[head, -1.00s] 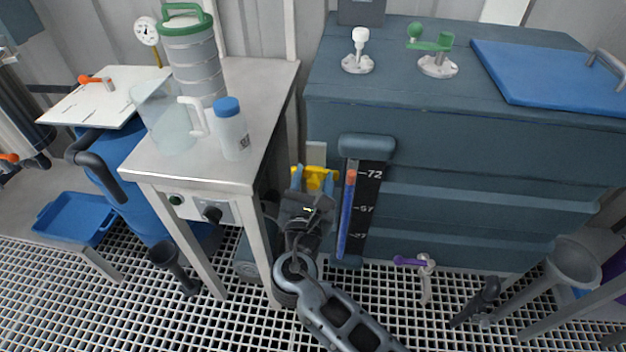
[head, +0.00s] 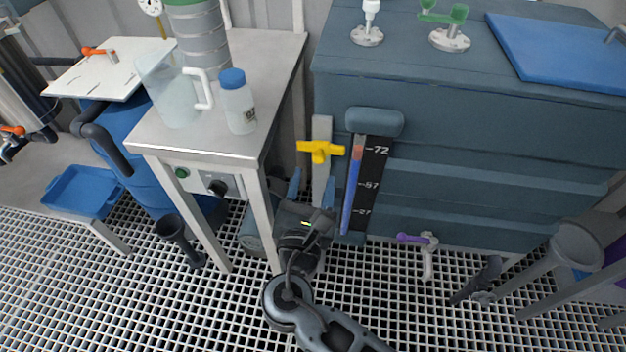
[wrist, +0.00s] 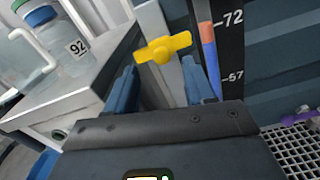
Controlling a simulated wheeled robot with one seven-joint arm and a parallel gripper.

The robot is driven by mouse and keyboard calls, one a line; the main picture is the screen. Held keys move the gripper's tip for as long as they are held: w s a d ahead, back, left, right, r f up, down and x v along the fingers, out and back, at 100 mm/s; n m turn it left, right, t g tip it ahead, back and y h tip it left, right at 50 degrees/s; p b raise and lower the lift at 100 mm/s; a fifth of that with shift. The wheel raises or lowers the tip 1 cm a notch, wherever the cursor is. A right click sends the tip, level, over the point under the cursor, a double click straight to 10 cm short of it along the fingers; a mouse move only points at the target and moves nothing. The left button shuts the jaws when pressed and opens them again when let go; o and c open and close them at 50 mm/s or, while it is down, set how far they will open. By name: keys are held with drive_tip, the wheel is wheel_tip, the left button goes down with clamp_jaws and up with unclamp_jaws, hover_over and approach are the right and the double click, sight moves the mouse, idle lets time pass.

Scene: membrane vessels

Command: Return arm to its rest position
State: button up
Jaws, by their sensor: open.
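My gripper (head: 309,190) is in the head view between the metal table and the dark blue tank. Its two blue fingers are apart with nothing between them. A yellow valve handle (head: 321,151) on a pale upright post stands beyond the fingertips, apart from them. In the wrist view the yellow handle (wrist: 164,48) shows ahead, above and between the open fingers (wrist: 164,80). My arm reaches up from the bottom of the head view.
The metal table (head: 270,70), with a clear jug (head: 170,95) and a blue-capped bottle (head: 238,105), stands close left. The tank (head: 450,120) with a level gauge (head: 365,185) is right. A purple-handled valve (head: 412,238) sits low on its front. Grated floor lies below.

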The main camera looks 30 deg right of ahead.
drive_tip(key=s+d+f+m+g+y, duration=0.1)
drive_tip(key=s+f+m+y, duration=0.2)
drive_tip(key=s, duration=0.3)
drive_tip(key=s+f+m+g+y+p, duration=0.1)
drive_tip(key=s+f+m+y, duration=0.15)
drive_tip(key=s, duration=0.35)
drive_tip(key=s+d+f+m+g+y, duration=0.1)
drive_tip(key=s+f+m+y, duration=0.25)
drive_tip(key=s, duration=0.25)
drive_tip(key=s+d+r+m+t+y+p, duration=0.1)
drive_tip(key=s+d+r+m+t, duration=0.1)
drive_tip(key=s+r+m, duration=1.4)
wheel_tip(320, 180, up, 3)
drive_tip(key=shift+s+d+m+t+y, duration=0.15)
drive_tip(key=shift+s+m+t+y, duration=0.2)
drive_tip(key=shift+m+t, duration=0.4)
